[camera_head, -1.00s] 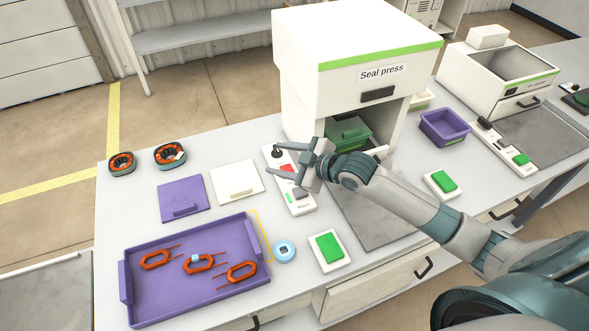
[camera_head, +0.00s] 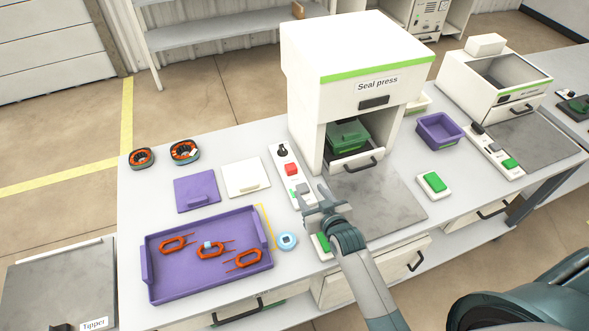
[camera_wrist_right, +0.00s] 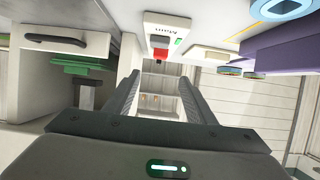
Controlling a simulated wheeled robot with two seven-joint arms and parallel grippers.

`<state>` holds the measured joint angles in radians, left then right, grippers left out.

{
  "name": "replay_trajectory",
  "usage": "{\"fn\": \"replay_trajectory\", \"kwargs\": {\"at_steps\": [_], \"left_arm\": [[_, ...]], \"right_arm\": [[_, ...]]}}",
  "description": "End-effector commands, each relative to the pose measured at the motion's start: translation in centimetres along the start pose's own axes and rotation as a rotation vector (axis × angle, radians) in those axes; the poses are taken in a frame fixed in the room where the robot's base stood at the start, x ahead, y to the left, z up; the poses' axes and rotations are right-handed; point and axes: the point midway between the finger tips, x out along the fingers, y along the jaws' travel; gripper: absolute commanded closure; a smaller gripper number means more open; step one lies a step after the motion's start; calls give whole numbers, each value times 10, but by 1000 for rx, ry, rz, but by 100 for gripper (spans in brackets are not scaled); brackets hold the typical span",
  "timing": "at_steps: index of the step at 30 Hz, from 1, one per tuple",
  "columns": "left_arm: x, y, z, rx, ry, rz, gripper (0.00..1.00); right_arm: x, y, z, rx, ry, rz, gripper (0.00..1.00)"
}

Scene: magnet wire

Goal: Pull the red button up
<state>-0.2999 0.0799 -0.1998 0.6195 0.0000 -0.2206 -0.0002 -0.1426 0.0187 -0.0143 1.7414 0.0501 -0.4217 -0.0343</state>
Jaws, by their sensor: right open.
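The red button (camera_head: 291,169) sits on a narrow white control panel (camera_head: 279,160) left of the seal press, between a black knob (camera_head: 282,150) and a grey switch (camera_head: 303,188). My right gripper (camera_head: 311,199) is over the near end of the panel, apart from the red button. Its jaws are open and empty. In the right wrist view the red button (camera_wrist_right: 172,56) shows beyond the two open fingers (camera_wrist_right: 160,82), near the top middle. Part of the panel's near end is hidden behind the gripper. My left gripper is not in view.
The seal press (camera_head: 350,75) stands behind, with a green part (camera_head: 347,133) in its opening. A purple tray (camera_head: 205,290) with orange coils lies at the left. A green button box (camera_head: 320,246) is partly hidden under my right arm. A grey plate (camera_head: 380,195) lies to the right.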

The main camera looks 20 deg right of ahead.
Motion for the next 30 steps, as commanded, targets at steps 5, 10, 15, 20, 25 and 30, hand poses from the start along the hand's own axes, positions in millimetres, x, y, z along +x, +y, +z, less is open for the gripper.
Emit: {"fn": "replay_trajectory", "kwargs": {"at_steps": [5,10,15,20,25,30], "left_arm": [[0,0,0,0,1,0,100],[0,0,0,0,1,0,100],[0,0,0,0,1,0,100],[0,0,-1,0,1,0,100],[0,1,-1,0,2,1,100],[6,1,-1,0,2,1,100]], "right_arm": [[0,0,0,-2,1,-1,50],[3,0,0,-2,0,-2,50],[15,0,-1,-3,1,-2,50],[35,0,-1,-3,1,-2,50],[61,0,-2,-3,1,-2,50],[90,0,0,-2,1,-2,50]]}}
